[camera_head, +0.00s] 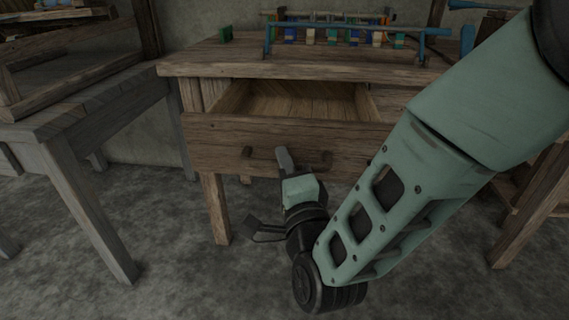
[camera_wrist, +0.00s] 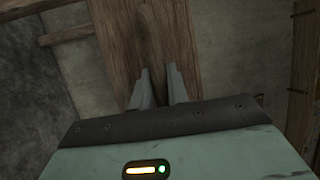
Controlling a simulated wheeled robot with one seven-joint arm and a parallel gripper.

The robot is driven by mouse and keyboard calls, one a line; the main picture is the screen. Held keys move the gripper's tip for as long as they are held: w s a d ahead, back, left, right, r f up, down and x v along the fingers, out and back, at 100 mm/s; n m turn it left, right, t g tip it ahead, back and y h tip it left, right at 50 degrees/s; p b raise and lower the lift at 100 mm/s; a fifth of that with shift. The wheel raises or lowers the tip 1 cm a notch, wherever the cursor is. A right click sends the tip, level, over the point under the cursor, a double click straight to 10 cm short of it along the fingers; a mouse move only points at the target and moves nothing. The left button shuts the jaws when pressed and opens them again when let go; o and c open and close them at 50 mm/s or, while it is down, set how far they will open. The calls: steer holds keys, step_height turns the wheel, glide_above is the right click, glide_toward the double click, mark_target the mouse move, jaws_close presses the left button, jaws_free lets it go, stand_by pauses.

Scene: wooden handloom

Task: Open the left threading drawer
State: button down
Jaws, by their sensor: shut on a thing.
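The wooden drawer (camera_head: 215,141) under the worktable is pulled well out, and its bare inside shows behind the front board. Its dark wooden handle (camera_head: 247,153) is on the front board, with the middle hidden by my gripper. My gripper (camera_head: 284,157) is at the middle of the drawer front, shut on the handle. In the wrist view the two grey fingers (camera_wrist: 158,86) stand close together against brown wood; the held part is hard to make out there.
A grey wooden bench (camera_head: 80,115) stands close at left. My arm hides the table's right part. Open floor (camera_head: 170,240) lies in front.

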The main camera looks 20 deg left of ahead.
steer(key=c, duration=1.4)
jaws_free()
steer(key=shift+o, duration=0.2)
steer(key=b+v, duration=0.1)
steer(key=v, duration=1.6)
steer(key=shift+d+b, duration=0.15)
steer(key=shift+b, duration=0.15)
steer(key=shift+s+f, duration=0.1)
